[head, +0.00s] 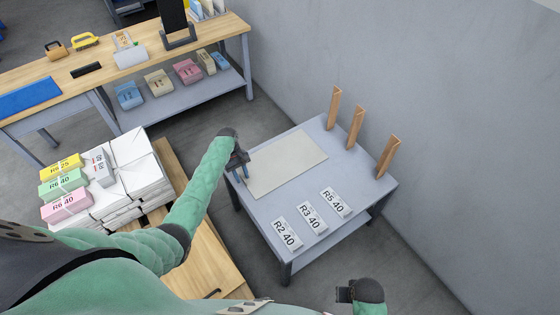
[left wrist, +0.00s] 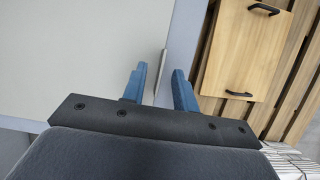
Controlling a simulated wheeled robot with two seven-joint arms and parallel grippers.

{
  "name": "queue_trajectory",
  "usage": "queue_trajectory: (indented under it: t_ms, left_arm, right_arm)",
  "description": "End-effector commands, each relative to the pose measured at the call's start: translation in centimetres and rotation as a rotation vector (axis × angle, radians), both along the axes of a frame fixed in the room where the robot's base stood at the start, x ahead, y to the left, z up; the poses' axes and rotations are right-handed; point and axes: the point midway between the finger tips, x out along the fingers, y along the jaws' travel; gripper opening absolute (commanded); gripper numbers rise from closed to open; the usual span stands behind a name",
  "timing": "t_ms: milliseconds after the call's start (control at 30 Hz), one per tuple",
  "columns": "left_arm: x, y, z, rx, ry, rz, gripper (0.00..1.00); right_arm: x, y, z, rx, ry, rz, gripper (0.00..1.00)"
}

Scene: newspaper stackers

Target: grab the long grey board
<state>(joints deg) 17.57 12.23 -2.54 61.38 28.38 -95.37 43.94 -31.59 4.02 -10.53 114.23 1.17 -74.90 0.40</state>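The long grey board (head: 287,162) is a thin, pale grey panel lying flat on the blue-grey table (head: 262,205). My left gripper (head: 240,174) is at the board's left end, by the table's left edge. In the left wrist view its two blue fingers (left wrist: 158,88) are apart, and the pale board (left wrist: 75,60) fills the left side. A thin pale edge shows between the fingers; I cannot tell whether either finger touches it. My right gripper (head: 345,292) is at the bottom of the head view, away from the board; its fingers are not clear.
Label cards R2 40 (head: 287,233), R3 40 (head: 311,217) and R5 40 (head: 335,203) lie in front of the board. Wooden uprights (head: 355,125) stand along the table's right side, near the wall. Newspaper stacks (head: 130,175) sit on a pallet at left.

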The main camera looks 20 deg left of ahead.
Motion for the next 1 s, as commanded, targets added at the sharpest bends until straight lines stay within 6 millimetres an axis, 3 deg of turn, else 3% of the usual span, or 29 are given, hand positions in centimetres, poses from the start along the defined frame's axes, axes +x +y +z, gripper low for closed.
queue_trajectory:
  t_ms: [333,500,1000]
  left_arm:
    - [-0.19,-0.23,-0.76,0.0,-0.002,-0.001,0.29]
    - [-0.18,-0.22,-0.74,0.0,-0.002,-0.001,0.0]
    - [-0.13,-0.17,0.19,0.0,-0.003,-0.001,0.0]
  right_arm:
    - [-0.09,-0.03,-0.59,0.0,0.002,0.0,0.36]
    - [-0.11,-0.03,-0.59,-0.001,0.003,0.0,0.36]
    - [-0.16,-0.02,-0.57,-0.001,0.005,0.001,0.36]
